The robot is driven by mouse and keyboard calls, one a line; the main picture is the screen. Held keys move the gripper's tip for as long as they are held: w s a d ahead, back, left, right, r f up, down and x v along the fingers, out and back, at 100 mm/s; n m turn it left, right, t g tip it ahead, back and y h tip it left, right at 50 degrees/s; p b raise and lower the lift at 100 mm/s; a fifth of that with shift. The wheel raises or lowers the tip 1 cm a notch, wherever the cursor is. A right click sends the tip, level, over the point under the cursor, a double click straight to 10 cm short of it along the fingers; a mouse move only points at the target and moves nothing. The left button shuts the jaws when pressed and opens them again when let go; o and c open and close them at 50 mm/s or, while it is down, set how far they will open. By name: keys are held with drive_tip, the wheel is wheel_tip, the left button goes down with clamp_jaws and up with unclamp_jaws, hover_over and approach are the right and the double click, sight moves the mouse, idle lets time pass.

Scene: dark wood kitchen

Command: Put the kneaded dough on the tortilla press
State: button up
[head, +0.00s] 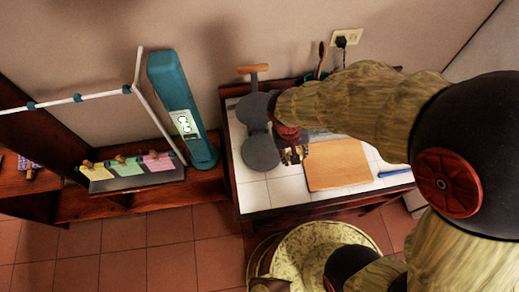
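The tortilla press stands open at the left of the white tiled counter (252,196). It has a grey round upper plate (252,108), a grey round lower plate (262,153) and a wooden handle (253,68). My arm reaches in from the right, and my gripper (293,154) is low over the counter. It is just right of the lower plate, near the left edge of the wooden board (340,166). Its fingers are small and dark, so I cannot tell whether they are open or hold anything. I cannot make out the kneaded dough; my arm hides part of the counter.
A blue-handled utensil (395,173) lies right of the board. A wooden spoon (321,60) stands at the back below a wall socket (347,38). A tall teal box (182,110) and a rack with colored cards (126,168) stand left. Tiled floor lies in front.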

drive_tip(key=shift+f, duration=0.1)
drive_tip(key=w+a+f, duration=0.4)
drive_tip(key=w+a, duration=0.1)
drive_tip(key=a, duration=0.2)
hover_over(263, 151)
drive_tip(key=s, duration=0.1)
drive_tip(key=x, duration=0.4)
drive_tip(key=shift+s+a+f, duration=0.1)
drive_tip(key=shift+a+f, duration=0.15)
drive_tip(key=shift+f, duration=0.05)
drive_tip(key=shift+w+a+f, duration=0.3)
drive_tip(key=shift+a+f, duration=0.1)
drive_tip(key=shift+f, duration=0.15)
drive_tip(key=shift+a+f+b, duration=0.1)
drive_tip(key=shift+f+b, duration=0.2)
drive_tip(key=shift+f, duration=1.3)
drive_tip(key=shift+f, duration=0.1)
drive_tip(key=o, duration=0.6)
drive_tip(key=shift+w+f, duration=0.1)
drive_tip(key=o, duration=0.5)
